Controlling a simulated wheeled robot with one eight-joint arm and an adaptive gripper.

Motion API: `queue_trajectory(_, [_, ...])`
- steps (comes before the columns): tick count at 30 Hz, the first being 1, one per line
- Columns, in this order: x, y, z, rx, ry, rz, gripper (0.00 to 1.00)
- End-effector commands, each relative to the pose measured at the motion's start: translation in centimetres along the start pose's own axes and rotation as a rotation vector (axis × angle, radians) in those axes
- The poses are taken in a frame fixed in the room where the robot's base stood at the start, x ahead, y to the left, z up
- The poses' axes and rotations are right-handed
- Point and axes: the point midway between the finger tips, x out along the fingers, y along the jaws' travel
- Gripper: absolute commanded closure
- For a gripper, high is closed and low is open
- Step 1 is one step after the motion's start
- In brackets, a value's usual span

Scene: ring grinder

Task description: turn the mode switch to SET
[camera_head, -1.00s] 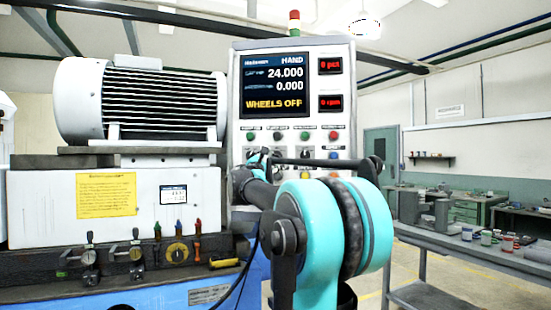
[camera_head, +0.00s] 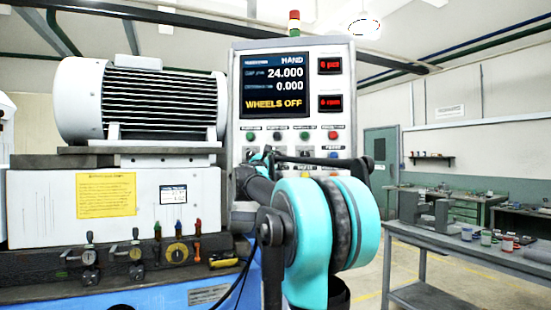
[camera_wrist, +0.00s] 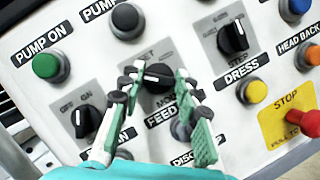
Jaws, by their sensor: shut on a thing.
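The mode switch (camera_wrist: 158,75) is a black rotary knob on the white control panel, in the middle of the wrist view. Its white pointer mark lies roughly sideways. The lettering around it is partly covered; "MO" shows below and "ET" above left. My gripper (camera_wrist: 157,76) is shut on the knob, one green-and-white finger on each side. In the head view my arm hides the knob, and my gripper (camera_head: 262,160) shows only in part against the panel's lower half. The panel screen (camera_head: 272,85) reads HAND, 24.000, 0.000 and WHEELS OFF.
Close around the gripper are a green PUMP ON button (camera_wrist: 47,65), a black button (camera_wrist: 126,19), the DRESS knob (camera_wrist: 232,38), another rotary knob (camera_wrist: 84,121) and a red STOP button (camera_wrist: 310,122) on yellow. A grey workbench (camera_head: 480,250) stands at right.

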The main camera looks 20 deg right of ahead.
Motion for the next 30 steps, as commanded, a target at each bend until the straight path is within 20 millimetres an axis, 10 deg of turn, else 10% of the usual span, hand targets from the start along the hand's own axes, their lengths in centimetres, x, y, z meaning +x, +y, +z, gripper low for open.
queue_trajectory(30, [0.0, 0.22, 0.03, 0.567, 0.0, -0.236, 0.96])
